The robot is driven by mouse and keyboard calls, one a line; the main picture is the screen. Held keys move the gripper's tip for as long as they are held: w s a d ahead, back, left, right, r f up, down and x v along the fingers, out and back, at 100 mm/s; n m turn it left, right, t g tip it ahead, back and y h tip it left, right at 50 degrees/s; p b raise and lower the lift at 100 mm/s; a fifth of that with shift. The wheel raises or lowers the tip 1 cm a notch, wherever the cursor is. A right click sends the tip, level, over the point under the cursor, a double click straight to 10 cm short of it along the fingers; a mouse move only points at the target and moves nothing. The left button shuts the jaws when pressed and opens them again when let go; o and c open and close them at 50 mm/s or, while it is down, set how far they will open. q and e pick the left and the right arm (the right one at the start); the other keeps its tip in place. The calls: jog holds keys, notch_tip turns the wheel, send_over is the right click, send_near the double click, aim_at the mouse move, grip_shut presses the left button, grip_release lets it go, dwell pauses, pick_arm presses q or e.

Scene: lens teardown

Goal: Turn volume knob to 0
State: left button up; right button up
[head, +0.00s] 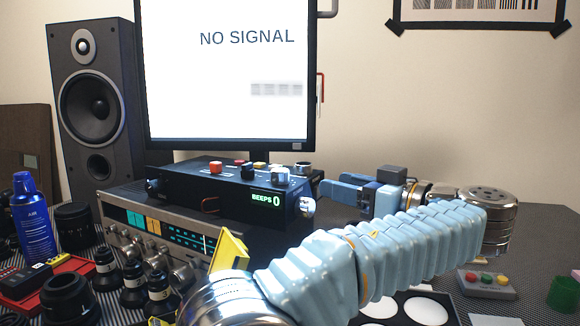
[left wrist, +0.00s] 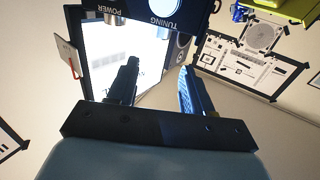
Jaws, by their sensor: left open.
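A black control box (head: 205,190) with a green "BEEPS 0" readout stands on a silver receiver (head: 160,236). The box has a silver knob (head: 306,207) at its right front and a black knob (head: 152,187) at its left. The receiver has several silver knobs along its lower front. I cannot read which knob is volume. My left gripper (head: 328,188) is open and empty, just right of the box, its fingers pointing left. In the left wrist view the open fingers (left wrist: 158,90) are below a dark panel (left wrist: 140,18) marked "POWER" and "TUNING". My right gripper is not in view.
A monitor (head: 228,105) reading "NO SIGNAL" stands behind the box. A speaker (head: 93,110) is at the back left. A blue bottle (head: 36,218) and dark lenses (head: 70,299) crowd the front left. A small button box (head: 486,284) is at right.

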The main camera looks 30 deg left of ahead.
aim_at(288, 170)
pick_arm(q)
jog(key=p+x, duration=0.1)
jog(key=x, duration=1.2)
jog(key=shift+a+r, duration=0.1)
jog(key=shift+a, duration=0.2)
jog(key=c, duration=0.8)
jog(key=shift+p, duration=0.35)
jog(key=shift+d+g, duration=0.1)
jog(key=shift+g, duration=0.2)
jog(key=n+g, duration=0.1)
jog(key=n+g+p, duration=0.1)
jog(key=g, duration=0.1)
jog(key=n+g+p, duration=0.1)
jog(key=g, duration=0.1)
jog(key=shift+w+r+n+y, duration=0.1)
jog(key=shift+w+n+y, duration=0.15)
jog(key=shift+n+y, duration=0.05)
jog(key=shift+w+n+g+p, duration=0.15)
jog(key=shift+n+g+p, duration=0.4)
jog(key=shift+n+g, duration=1)
jog(key=shift+g+h, duration=0.4)
jog(key=shift+g, duration=0.25)
